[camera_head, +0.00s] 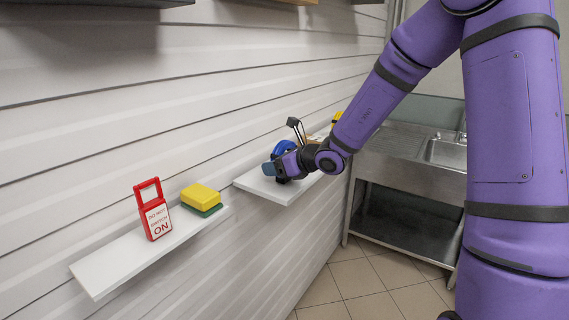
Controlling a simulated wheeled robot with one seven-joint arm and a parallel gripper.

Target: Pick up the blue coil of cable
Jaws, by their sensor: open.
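The blue coil of cable (284,148) is on the right-hand white wall shelf (285,193), partly hidden behind my gripper and wrist. My gripper (270,169) is at the end of my purple arm, over the left part of that shelf and close in front of the coil. It is open. Its fingers are small and partly hidden here, so I cannot tell whether they touch the coil.
A left-hand white shelf (115,269) holds a red lockout tag (154,212) and a yellow-and-green sponge (202,197). A brown item (317,138) and a yellow item (336,118) are farther back beyond the coil. A metal sink counter (415,150) stands behind, with tiled floor below.

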